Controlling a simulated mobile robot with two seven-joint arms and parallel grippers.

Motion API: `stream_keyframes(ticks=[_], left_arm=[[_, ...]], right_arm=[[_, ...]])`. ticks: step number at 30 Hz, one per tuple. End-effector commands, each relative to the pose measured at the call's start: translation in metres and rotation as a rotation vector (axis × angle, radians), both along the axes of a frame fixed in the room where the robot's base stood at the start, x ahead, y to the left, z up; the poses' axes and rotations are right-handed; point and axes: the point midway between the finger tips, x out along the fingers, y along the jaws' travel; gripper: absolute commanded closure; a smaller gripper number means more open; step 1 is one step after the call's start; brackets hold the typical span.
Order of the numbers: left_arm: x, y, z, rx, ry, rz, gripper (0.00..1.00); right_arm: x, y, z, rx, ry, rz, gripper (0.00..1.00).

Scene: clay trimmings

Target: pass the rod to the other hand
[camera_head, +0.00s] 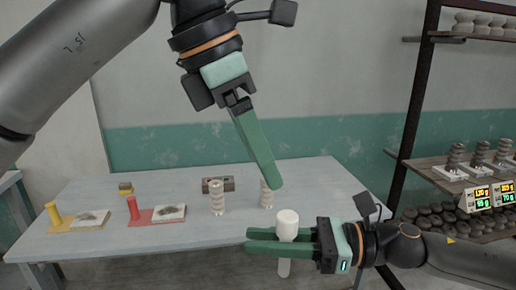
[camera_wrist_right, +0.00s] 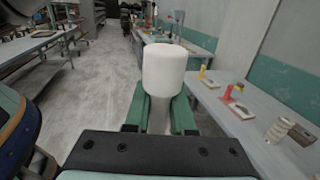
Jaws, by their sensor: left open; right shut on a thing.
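The white rod (camera_head: 288,225) stands upright in my right gripper (camera_head: 252,240), in front of the table. Its thick rounded top is above the green fingers and its thinner part hangs below them. In the right wrist view the rod (camera_wrist_right: 165,70) is between the fingers (camera_wrist_right: 158,115), which are shut on it. My left gripper (camera_head: 273,183) is above the rod, pointing down and slightly right. It is open and empty; its fingers overlap from this side, so the gap is hidden. Its tips are apart from the rod in the picture.
A rack (camera_head: 440,185) with clay pieces and lit displays (camera_head: 478,197) stands at the right.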

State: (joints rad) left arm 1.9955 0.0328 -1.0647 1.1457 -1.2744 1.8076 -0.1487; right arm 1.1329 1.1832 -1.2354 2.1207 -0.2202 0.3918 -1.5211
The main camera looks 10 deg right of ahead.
Motion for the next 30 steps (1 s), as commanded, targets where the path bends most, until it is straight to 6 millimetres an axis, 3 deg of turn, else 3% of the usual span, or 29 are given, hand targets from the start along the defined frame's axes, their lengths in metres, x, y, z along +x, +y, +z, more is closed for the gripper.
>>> stream_keyframes(ticks=[18,30], left_arm=[[0.003,-0.039,-0.095,-0.001,0.004,-0.003,0.26],[0.004,-0.044,-0.106,-0.003,0.002,-0.002,0.26]], right_arm=[[0.000,0.000,0.000,0.000,0.000,0.000,1.00],[0.000,0.000,0.000,0.000,0.000,0.000,1.00]])
